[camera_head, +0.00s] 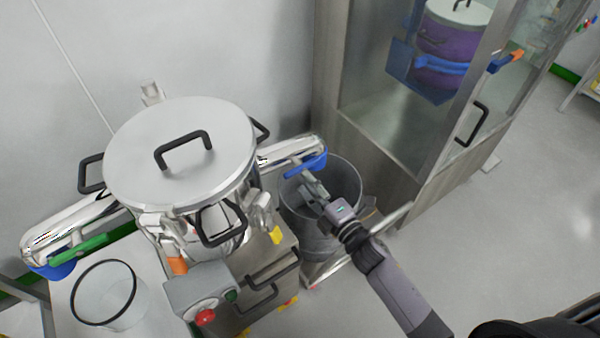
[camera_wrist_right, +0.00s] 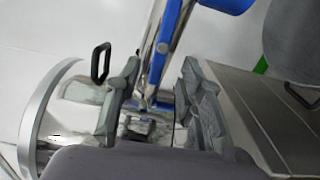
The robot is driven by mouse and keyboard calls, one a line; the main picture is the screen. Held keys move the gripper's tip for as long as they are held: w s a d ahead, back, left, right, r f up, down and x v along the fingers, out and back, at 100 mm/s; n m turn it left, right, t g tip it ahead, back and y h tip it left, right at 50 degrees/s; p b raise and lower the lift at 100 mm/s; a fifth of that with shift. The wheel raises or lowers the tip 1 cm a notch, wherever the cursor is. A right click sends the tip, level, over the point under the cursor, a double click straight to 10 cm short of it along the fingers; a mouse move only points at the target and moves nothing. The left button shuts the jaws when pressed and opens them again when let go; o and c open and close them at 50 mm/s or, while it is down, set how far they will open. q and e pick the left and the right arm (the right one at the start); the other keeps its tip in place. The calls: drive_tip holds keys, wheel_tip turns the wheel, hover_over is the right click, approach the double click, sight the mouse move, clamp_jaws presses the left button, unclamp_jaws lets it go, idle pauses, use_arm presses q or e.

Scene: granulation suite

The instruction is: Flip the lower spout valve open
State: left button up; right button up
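A steel vessel (camera_head: 180,150) with a lid has a chrome spout on each side. The right spout (camera_head: 285,152) carries a blue lever (camera_head: 303,168) lying along it and has a blue end. The left spout (camera_head: 75,218) carries a green lever (camera_head: 80,249) and also has a blue end. I cannot tell for sure which spout is the lower one. My right gripper (camera_head: 312,188) is open just below the right spout. In the right wrist view, the blue lever (camera_wrist_right: 176,35) shows between and beyond its parted fingers (camera_wrist_right: 160,100); contact cannot be told. My left gripper is not in view.
A grey metal bucket (camera_head: 342,180) stands under the right spout, close around my gripper. A clear container (camera_head: 105,295) sits under the left spout. A control box with a red button (camera_head: 205,316) is in front.

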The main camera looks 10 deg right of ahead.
drive_tip(key=v, duration=0.6)
idle(0.3)
